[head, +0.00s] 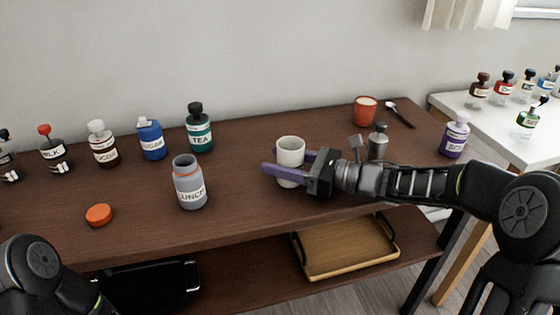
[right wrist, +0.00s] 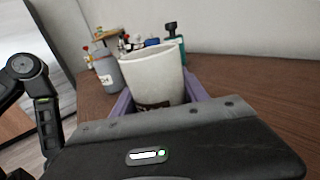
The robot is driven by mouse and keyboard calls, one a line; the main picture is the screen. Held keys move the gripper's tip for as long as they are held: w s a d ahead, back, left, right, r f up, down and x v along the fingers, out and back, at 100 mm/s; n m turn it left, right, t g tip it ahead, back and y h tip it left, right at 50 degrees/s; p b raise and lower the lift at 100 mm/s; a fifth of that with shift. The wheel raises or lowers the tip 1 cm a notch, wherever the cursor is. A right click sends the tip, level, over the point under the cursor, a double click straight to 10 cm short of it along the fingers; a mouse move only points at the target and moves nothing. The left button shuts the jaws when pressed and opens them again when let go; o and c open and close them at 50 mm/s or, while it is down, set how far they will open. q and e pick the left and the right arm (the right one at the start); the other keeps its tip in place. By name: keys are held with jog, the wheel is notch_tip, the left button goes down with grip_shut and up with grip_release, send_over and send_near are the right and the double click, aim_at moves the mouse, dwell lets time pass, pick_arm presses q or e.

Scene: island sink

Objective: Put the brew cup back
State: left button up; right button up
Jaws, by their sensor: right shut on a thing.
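The white cup (head: 290,148) stands upright over the middle of the dark wooden table. My right gripper (head: 281,164) reaches in from the right with its purple fingers on either side of the cup, shut on it. In the right wrist view the white cup (right wrist: 152,78) sits between the fingers, with a dark label low on its side, partly hidden by the gripper body. I cannot tell whether its base touches the tabletop. My left gripper is out of view; only part of that arm shows at the lower left.
A grey LUNCH jar (head: 188,186) stands open left of the cup, with an orange lid (head: 99,215) nearby. Labelled bottles line the back left. A red cup (head: 365,111), spoon (head: 400,115) and grey bottle (head: 378,142) are to the right. A wooden tray (head: 345,246) lies on the lower shelf.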

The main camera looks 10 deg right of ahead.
jog(key=shift+f+b, duration=0.15)
jog(key=shift+b, duration=0.2)
jog(key=o, duration=1.4)
jog(key=shift+o, duration=0.2)
jog(key=shift+r+p, duration=0.3)
jog(key=shift+p, duration=0.15)
jog(key=shift+s+d+f, duration=0.1)
jog(key=shift+s+d, duration=0.1)
jog(key=shift+d, duration=0.1)
jog(key=v, duration=1.1)
jog(key=shift+s+d, duration=0.1)
jog(key=shift+d, duration=0.05)
